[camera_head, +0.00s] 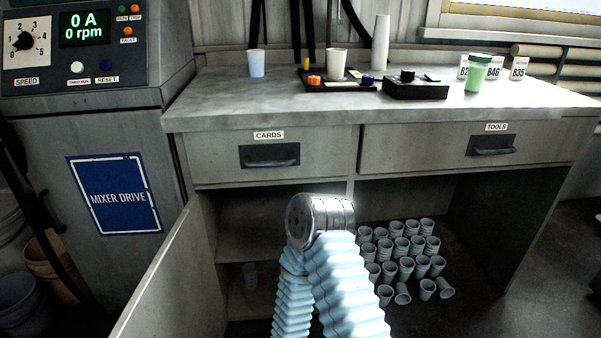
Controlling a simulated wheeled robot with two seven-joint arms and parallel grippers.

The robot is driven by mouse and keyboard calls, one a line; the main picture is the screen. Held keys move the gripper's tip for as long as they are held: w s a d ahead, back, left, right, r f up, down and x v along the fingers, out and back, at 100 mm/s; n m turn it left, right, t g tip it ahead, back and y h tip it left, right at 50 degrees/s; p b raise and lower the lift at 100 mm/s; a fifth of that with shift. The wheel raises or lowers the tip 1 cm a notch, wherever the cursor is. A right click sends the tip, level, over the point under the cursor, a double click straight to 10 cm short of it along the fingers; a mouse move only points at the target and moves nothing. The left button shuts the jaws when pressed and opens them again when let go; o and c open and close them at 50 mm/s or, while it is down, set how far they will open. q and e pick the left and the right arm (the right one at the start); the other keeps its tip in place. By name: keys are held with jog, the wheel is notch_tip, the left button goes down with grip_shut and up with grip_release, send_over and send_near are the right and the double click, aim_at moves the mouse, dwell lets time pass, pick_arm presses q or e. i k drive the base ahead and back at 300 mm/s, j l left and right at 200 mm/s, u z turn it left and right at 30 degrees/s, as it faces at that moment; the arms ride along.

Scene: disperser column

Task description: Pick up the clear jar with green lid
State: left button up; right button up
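The clear jar with green lid (475,77) stands upright at the right back part of the grey bench top (300,103). It looks green inside, and white number cards stand beside and behind it. Part of my own arm, in a pale blue bellows sleeve with a round metal joint, rises at the bottom middle, well below and left of the jar. No gripper fingers show in this view.
Number cards (519,68) stand close by the jar. A black box (415,90), a dark tray (335,82) and cups (257,63) stand further left. Drawers (270,158) front the bench. An open cabinet door (172,275) juts out below; several grey cups (405,268) lie underneath.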

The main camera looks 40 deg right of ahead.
aim_at(476, 73)
jog(key=k+j+z, duration=0.1)
jog(key=z, duration=0.35)
jog(key=k+z, duration=0.3)
jog(key=z, duration=0.2)
jog(key=i+z, duration=0.1)
jog(key=z, duration=0.3)
jog(key=i+j+z, duration=0.1)
jog(key=z, duration=0.25)
jog(key=i+j+z, duration=0.1)
jog(key=z, duration=0.3)
jog(key=i, duration=0.5)
